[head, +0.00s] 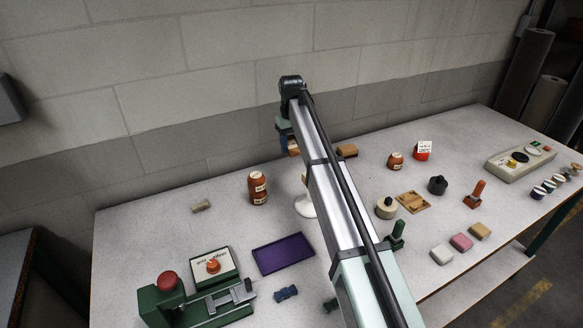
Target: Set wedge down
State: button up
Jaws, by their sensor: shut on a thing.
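My gripper (290,139) is at the far side of the table, below the bent end of my arm. It is small and largely hidden by the arm, so its fingertips do not show clearly. An orange-brown piece (293,148) shows at its lower end, held in the shut jaws; this looks like the wedge, but its shape is too small to make out. Whether it touches the table cannot be told. A similar brown block (347,150) lies on the table just to the right, apart from the gripper.
The speckled table (165,220) carries a purple tray (283,253), brown jars (257,187), a white-stemmed object (304,205) beside my arm, a green press-like device (165,300) at front left and a button box (520,161) at right. Free room lies at back left.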

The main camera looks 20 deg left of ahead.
aim_at(291, 143)
jog(key=shift+f, duration=4.25)
jog(key=shift+f, duration=0.15)
jog(key=o, duration=1.1)
jog(key=shift+c, duration=0.2)
notch_tip(291, 143, up, 12)
jog(key=shift+r, duration=0.15)
